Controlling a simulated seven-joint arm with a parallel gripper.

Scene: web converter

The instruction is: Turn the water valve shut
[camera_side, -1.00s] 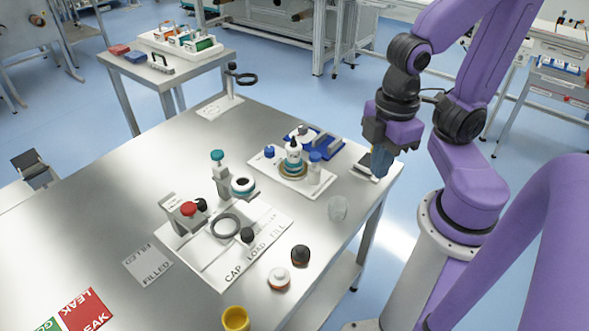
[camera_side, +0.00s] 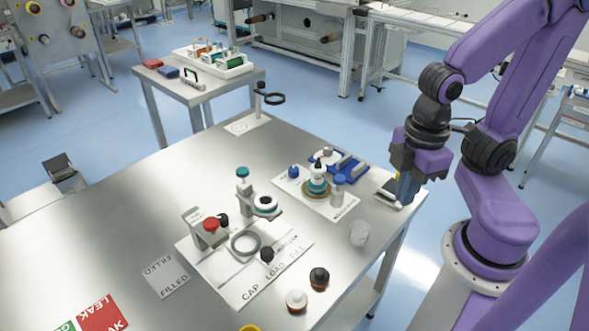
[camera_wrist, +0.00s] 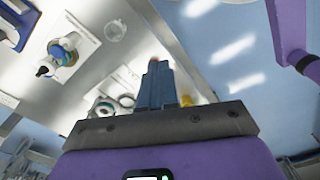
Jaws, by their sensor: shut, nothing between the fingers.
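No part is clearly marked as the water valve. In the side view, a post with a teal knob (camera_side: 242,172) and a grey block with a red knob (camera_side: 211,224) stand at the white "CAP LOAD FILL" plate (camera_side: 270,285); I cannot tell which is the valve. My gripper (camera_side: 403,200) is at the table's right edge, well to the right of both knobs, pointing down. Its blue fingers are together and empty; they also show shut in the wrist view (camera_wrist: 158,68).
A white tray (camera_side: 345,211) with bottles and a blue fixture (camera_side: 352,168) stand between my gripper and the knobs. The table's left part is mostly bare.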

